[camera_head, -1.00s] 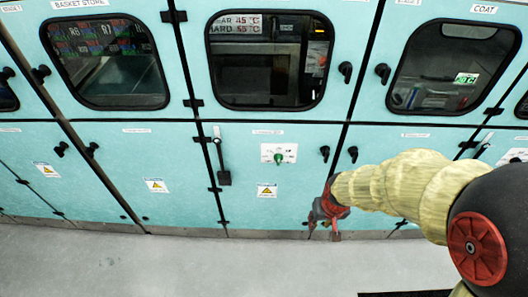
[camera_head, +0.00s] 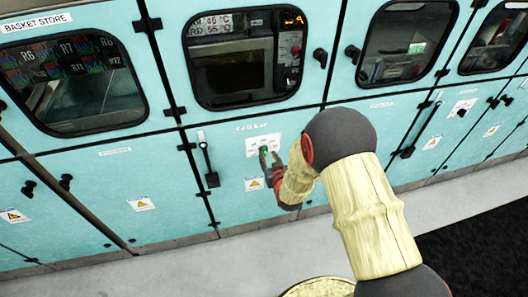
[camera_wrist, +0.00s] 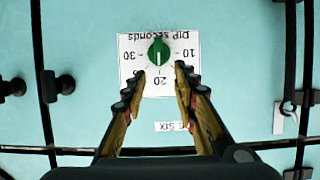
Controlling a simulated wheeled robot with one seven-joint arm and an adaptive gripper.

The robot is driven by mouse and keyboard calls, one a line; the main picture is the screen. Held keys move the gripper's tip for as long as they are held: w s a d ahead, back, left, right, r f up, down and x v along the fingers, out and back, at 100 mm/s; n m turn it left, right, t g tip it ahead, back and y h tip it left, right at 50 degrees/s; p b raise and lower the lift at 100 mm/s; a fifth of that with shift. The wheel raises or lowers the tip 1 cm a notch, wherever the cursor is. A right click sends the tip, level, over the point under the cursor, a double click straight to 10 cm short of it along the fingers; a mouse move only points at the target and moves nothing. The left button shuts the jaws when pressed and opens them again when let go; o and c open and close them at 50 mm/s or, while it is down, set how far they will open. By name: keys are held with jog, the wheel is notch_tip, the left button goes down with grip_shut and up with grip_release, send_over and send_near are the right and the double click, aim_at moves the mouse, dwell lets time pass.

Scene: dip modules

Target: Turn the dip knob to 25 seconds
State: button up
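The green dip knob (camera_wrist: 159,52) sits on a white plate (camera_wrist: 128,42) marked "DIP seconds", upside down in the wrist view. The plate reads 10 on the right, 20 below the knob and 30 on the left. The knob's pale pointer line points down in the picture, towards 20. The 25 mark is not readable; a finger covers part of that corner. My gripper (camera_wrist: 162,70) is open and empty, its fingertips either side of the lower plate. In the head view my gripper (camera_head: 270,157) is close to the knob (camera_head: 265,149); contact cannot be told.
The plate is on a light blue cabinet panel (camera_head: 230,150). A long dark lever handle (camera_head: 208,165) hangs left of it in the head view. Black door latches (camera_wrist: 64,84) stick out at the left of the wrist view. Windows (camera_head: 245,60) are above, and grey floor lies below.

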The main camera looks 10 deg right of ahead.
aim_at(265, 150)
jog(key=x, duration=0.6)
jog(key=shift+w+f+b, duration=0.15)
jog(key=shift+b, duration=0.25)
jog(key=shift+c, duration=1)
grip_shut()
